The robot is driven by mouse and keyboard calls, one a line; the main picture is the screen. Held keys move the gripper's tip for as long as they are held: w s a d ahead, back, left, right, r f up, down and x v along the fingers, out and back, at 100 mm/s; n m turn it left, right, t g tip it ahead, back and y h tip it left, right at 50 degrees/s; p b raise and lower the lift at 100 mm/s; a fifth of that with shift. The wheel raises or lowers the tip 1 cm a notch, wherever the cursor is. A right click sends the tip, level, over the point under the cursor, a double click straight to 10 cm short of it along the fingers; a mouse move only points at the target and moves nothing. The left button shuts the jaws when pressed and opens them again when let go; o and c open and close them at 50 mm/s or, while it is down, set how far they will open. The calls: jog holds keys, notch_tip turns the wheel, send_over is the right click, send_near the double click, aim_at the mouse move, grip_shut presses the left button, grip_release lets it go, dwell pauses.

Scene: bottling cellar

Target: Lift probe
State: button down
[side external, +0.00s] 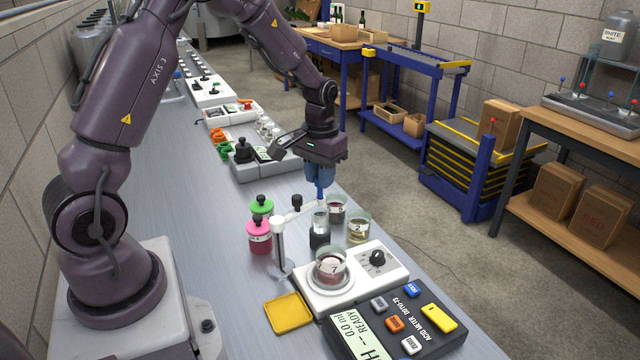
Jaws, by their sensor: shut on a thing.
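My gripper (318,176) points down over the bench in the side external view. Its blue fingers are shut on the slim blue upper part of the probe (320,193). The probe's lower end is hard to make out near a clear vessel with a dark lower part (320,232). A white stand (278,248) rises just left, with its arm reaching toward the probe. In front, a beaker marked 7 (330,267) with reddish liquid sits on a white stirrer (364,263) with a black knob.
A beaker of dark red liquid (336,209) and one of pale liquid (358,228) stand close right of the probe. A pink bottle (259,236) stands left. The bench's left side is clear.

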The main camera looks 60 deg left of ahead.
jog(key=shift+r, duration=1.35)
jog(key=c, duration=0.9)
grip_release()
notch_tip(320, 180, up, 13)
jog(key=shift+f, duration=0.1)
